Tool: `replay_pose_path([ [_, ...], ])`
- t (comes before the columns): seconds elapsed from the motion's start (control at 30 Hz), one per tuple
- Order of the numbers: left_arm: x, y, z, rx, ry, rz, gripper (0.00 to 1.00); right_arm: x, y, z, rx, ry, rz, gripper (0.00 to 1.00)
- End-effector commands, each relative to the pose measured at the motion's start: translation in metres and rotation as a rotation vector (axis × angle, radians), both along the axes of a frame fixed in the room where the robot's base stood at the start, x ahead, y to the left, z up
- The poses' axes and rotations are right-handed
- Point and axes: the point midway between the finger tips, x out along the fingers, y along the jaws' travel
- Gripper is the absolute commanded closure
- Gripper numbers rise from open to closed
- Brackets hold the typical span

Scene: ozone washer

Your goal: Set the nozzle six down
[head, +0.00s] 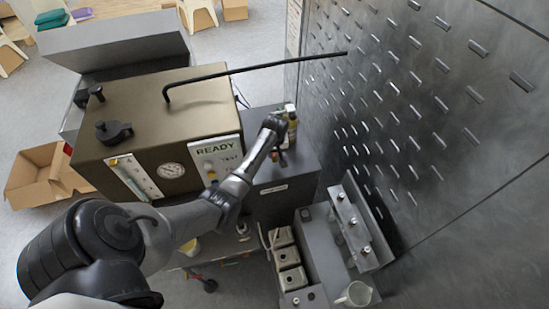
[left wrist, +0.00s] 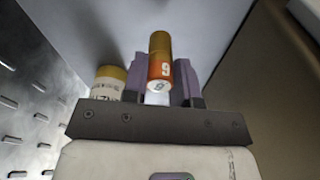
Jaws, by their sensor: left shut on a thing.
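The nozzle six (left wrist: 160,60) is an orange and gold cylinder with a white numeral and a pale lower end. In the left wrist view it stands between the two purple-grey fingers of my left gripper (left wrist: 159,82), which is shut on it. In the head view my left arm reaches from the lower left to the dark cabinet, with the left gripper (head: 280,150) over its top. There the wrist mostly hides the nozzle. I cannot tell whether the nozzle touches the surface below. My right gripper is in neither view.
A white bottle with a yellow cap (left wrist: 108,85) stands close beside the gripper. The dark cabinet (head: 285,195) is beside the brown washer marked READY (head: 155,130), whose black rod crosses above. A mug (head: 355,294) is at the front.

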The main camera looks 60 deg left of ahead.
Motion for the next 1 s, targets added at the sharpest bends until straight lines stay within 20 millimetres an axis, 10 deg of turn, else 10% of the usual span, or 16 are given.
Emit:
replay_pose_path([
  [0.9, 0.001, 0.001, -0.045, 0.000, -0.001, 0.000, 0.98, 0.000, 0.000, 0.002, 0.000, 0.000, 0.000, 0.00],
  [0.93, 0.001, 0.001, -0.044, 0.000, -0.001, 0.000, 0.72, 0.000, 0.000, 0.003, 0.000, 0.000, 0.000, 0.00],
  [1.0, 0.001, 0.001, -0.044, 0.000, -0.001, 0.000, 0.65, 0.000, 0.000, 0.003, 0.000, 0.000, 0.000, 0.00],
])
